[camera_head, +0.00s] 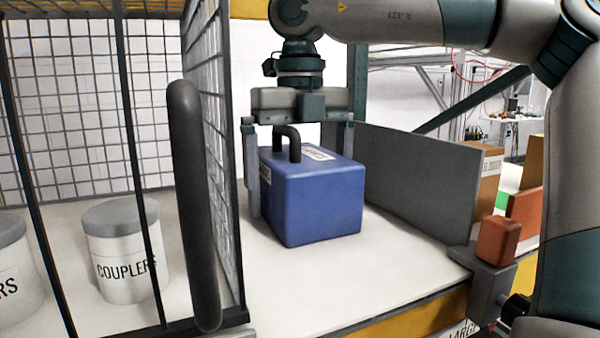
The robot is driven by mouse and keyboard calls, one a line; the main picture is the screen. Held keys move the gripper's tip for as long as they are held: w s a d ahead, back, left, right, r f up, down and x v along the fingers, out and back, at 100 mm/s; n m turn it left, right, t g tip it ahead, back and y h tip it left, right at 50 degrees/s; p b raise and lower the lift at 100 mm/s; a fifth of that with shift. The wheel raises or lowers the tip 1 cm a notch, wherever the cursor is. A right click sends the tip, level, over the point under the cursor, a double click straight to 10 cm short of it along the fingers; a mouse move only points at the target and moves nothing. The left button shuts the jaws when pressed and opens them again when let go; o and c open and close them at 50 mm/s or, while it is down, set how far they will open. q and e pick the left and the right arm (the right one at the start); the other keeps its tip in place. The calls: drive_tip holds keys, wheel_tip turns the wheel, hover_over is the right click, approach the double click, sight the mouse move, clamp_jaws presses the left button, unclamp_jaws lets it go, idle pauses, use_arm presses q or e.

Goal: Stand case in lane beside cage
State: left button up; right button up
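The blue case (322,205), with a dark handle (288,135) and a white label on top, stands upright in the lane (300,275) to the right of the wire cage (212,130). It appears to rest on the white floor, though contact is hard to judge. My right gripper (298,185) comes down over it from above, its fingers spread wide along two opposite sides of the case. The left finger is close against the case's left side; the right fingertip is hidden behind the case. Whether they press on it cannot be told. My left gripper is out of view.
A grey panel (415,175) bounds the lane on the right. A long dark bar handle (195,200) stands at the cage front. White tubs (122,270) labelled COUPLERS sit inside the cage. A reddish block (498,240) is by the front right edge. Floor in front of the case is clear.

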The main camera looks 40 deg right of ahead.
drive_tip(key=shift+r, duration=0.15)
drive_tip(key=shift+r, duration=0.1)
drive_tip(key=shift+r, duration=0.35)
wheel_tip(320, 180, up, 10)
drive_tip(key=shift+a+f+b, duration=0.1)
drive_tip(key=shift+f+b, duration=0.1)
drive_tip(key=shift+b, duration=1.05)
drive_tip(key=shift+r, duration=0.75)
